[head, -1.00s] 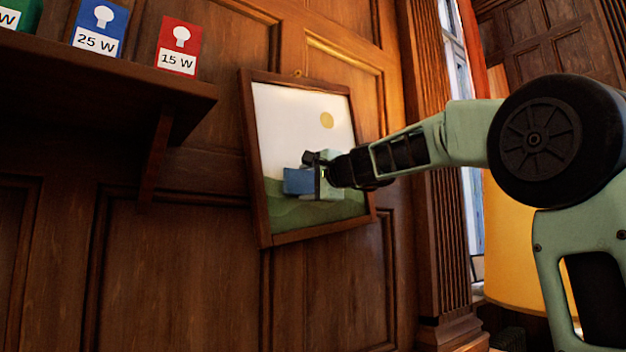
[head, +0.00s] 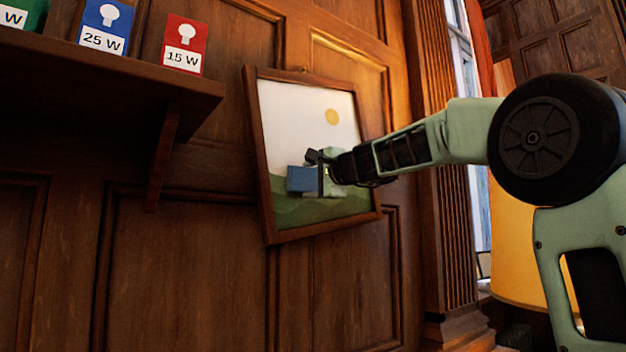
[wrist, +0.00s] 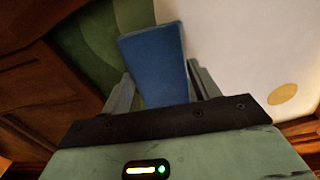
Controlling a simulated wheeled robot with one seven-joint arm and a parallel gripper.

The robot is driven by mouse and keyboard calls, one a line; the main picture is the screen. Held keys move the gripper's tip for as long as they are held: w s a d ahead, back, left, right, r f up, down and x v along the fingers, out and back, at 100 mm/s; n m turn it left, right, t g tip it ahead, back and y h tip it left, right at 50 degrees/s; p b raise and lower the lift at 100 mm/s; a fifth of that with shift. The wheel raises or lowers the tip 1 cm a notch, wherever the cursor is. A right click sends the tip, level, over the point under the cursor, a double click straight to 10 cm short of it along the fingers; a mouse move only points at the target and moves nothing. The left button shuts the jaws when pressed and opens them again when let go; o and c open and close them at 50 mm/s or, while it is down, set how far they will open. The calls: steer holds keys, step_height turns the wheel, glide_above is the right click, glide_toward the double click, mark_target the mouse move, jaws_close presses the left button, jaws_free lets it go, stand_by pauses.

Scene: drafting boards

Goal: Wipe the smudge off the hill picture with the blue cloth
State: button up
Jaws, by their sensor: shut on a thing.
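The hill picture (head: 300,120) hangs on the wood-panelled wall in a brown frame, a little tilted. It has green hills, a white sky and a yellow sun. My gripper (head: 316,178) is in front of its lower middle, shut on the blue cloth (head: 301,179), which looks like a flat block. In the wrist view the blue cloth (wrist: 156,65) stands out between the two fingers, over the border of green hill and white sky. I cannot tell whether it touches the picture. No smudge shows; the cloth and gripper hide part of the picture.
A dark wooden shelf (head: 110,85) with a bracket juts from the wall at left. It bears a red 15 W box (head: 182,46), a blue 25 W box (head: 104,26) and a green box (head: 20,14). A window and a yellow thing (head: 512,245) are at right.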

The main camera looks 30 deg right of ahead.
steer(key=shift+w, duration=0.65)
steer(key=shift+d, duration=0.1)
